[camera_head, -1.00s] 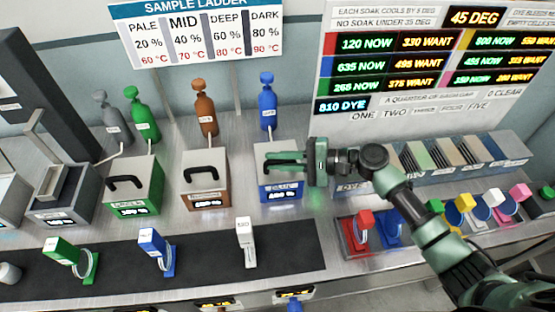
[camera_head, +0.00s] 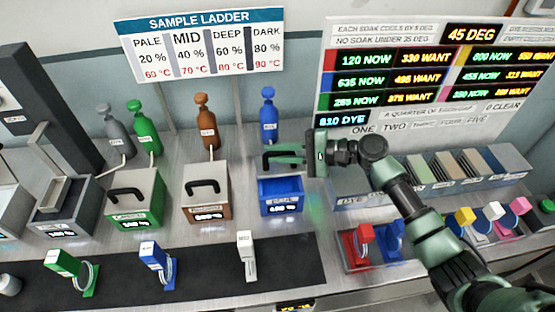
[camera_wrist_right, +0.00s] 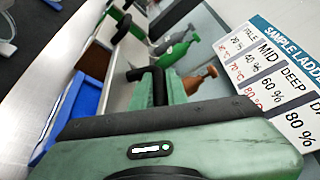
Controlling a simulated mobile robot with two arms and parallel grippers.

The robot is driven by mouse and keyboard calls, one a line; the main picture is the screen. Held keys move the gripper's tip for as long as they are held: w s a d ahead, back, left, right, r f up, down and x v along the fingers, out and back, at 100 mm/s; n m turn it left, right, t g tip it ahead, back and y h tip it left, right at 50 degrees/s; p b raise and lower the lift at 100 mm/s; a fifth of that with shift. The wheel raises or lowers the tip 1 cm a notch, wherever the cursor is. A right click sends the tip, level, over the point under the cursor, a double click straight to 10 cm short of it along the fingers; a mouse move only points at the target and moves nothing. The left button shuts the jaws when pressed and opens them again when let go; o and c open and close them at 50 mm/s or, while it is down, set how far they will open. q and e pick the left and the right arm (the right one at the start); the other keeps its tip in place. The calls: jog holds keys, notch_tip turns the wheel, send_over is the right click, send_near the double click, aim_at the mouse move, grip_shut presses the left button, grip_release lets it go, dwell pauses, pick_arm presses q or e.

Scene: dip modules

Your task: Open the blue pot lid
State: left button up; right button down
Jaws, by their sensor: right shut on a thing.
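The blue pot (camera_head: 281,197) stands at the right end of the row of pots. Its top now shows a blue inside, and the blue pot also shows at the left of the right wrist view (camera_wrist_right: 84,108). My right gripper (camera_head: 283,158) is above the pot's back part, coming from the right, with its fingers pointing left. It is shut on the lid's dark handle, which shows partly between the fingertips in the wrist view (camera_wrist_right: 145,73). The lid itself is mostly hidden and hard to make out. My left gripper is out of view.
A brown pot (camera_head: 205,207) and a green pot (camera_head: 146,212), both with black handles, stand to the left. A blue bottle (camera_head: 268,115) stands behind the blue pot. A white tagged piece (camera_head: 247,258) is on the dark strip in front. Colored stamps are at the right.

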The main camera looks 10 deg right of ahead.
jog(key=shift+w+r+m+g+p, duration=0.3)
jog(key=shift+w+r+m+p, duration=0.2)
jog(key=shift+w, duration=0.1)
jog(key=shift+f, duration=0.1)
jog(key=c, duration=1.4)
grip_release()
